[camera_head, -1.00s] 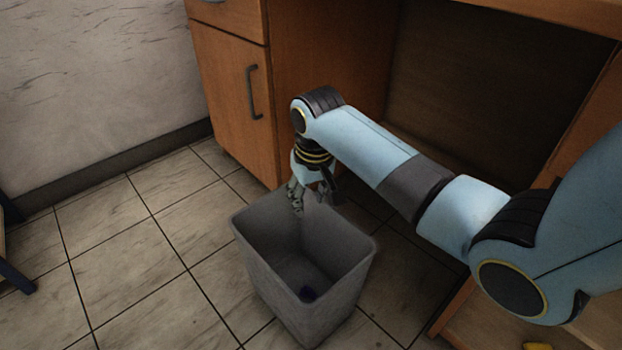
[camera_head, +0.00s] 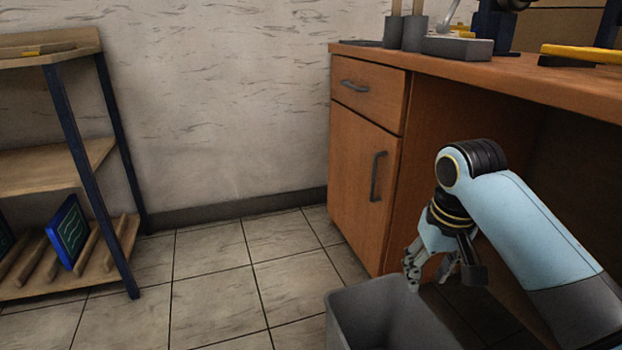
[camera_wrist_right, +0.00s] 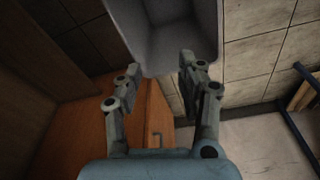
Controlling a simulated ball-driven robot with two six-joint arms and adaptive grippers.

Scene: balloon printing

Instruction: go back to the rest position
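My right gripper (camera_head: 432,279) hangs pointing down above the rim of a grey bin (camera_head: 385,318), in front of the wooden desk. In the right wrist view its two fingers (camera_wrist_right: 160,82) are spread apart with nothing between them. The bin (camera_wrist_right: 170,35) shows beyond the fingertips in that view. In the head view the bin's lower part is cut off by the frame edge and its bottom is not visible. My left gripper is not in view.
A wooden desk (camera_head: 365,150) with a drawer and cupboard stands at right, with holders and tools on top. A shelf (camera_head: 50,170) with a blue panel (camera_head: 68,232) stands at left. The tiled floor (camera_head: 215,285) between them is clear.

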